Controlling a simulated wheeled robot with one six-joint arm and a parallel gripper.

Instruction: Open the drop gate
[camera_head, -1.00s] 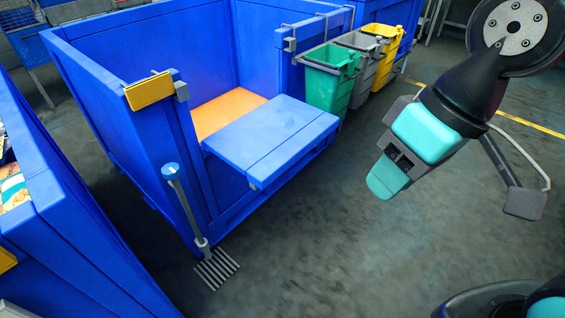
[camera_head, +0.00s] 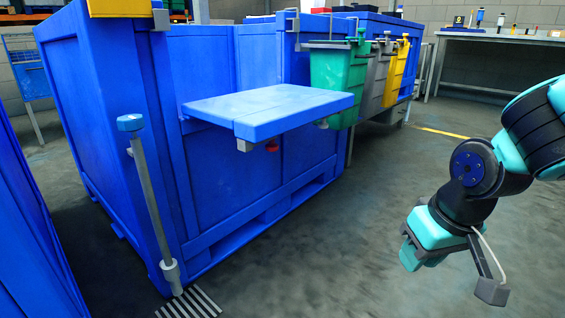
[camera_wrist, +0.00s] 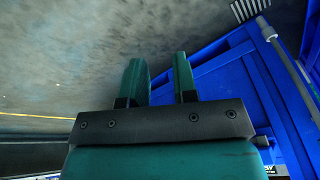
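The blue crate (camera_head: 110,130) stands at left centre in the head view. A flat blue panel (camera_head: 268,108), which looks like the drop gate, juts out level from its front side. A red knob (camera_head: 272,146) and grey fittings show under the panel. My gripper (camera_head: 410,255) hangs over the floor to the right of the panel, well apart from it. In the wrist view my gripper (camera_wrist: 158,58) has its two teal fingers apart with nothing between them. Blue crate sides (camera_wrist: 225,72) show beyond the fingers at right.
A grey post with a blue cap (camera_head: 150,195) stands at the crate's near corner by a striped floor patch (camera_head: 190,305). Green (camera_head: 338,80), grey (camera_head: 378,82) and yellow (camera_head: 397,75) bins hang behind the panel. Another blue crate (camera_head: 30,230) is at far left. Floor is clear at front centre.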

